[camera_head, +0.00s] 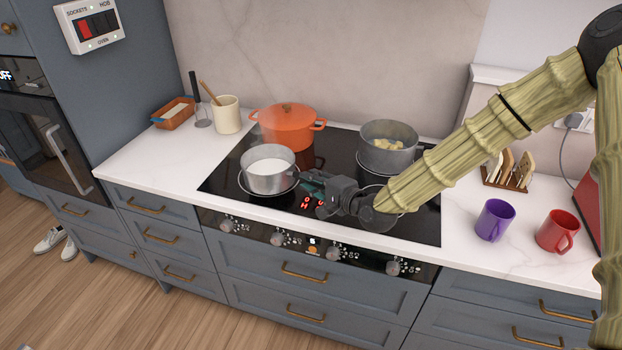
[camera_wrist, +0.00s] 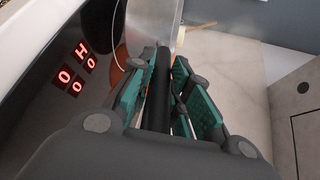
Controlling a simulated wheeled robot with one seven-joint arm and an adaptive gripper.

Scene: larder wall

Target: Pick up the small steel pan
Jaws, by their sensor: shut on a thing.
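The small steel pan (camera_head: 268,170) is at the front left of the black hob in the head view, with white contents inside. Its steel side also shows at the top of the wrist view (camera_wrist: 152,22). My gripper (camera_head: 316,184) is at the right of the pan. In the wrist view my gripper (camera_wrist: 168,90) has its green-padded fingers on both sides of the pan's dark handle (camera_wrist: 158,95), shut on it. Whether the pan's base touches the hob is hard to tell.
An orange lidded pot (camera_head: 287,127) stands behind the pan. A larger grey pot (camera_head: 388,147) with yellowish food stands at the back right of the hob. A cream utensil crock (camera_head: 228,115) is at the left. A purple mug (camera_head: 494,220) and red mug (camera_head: 558,232) stand on the right counter.

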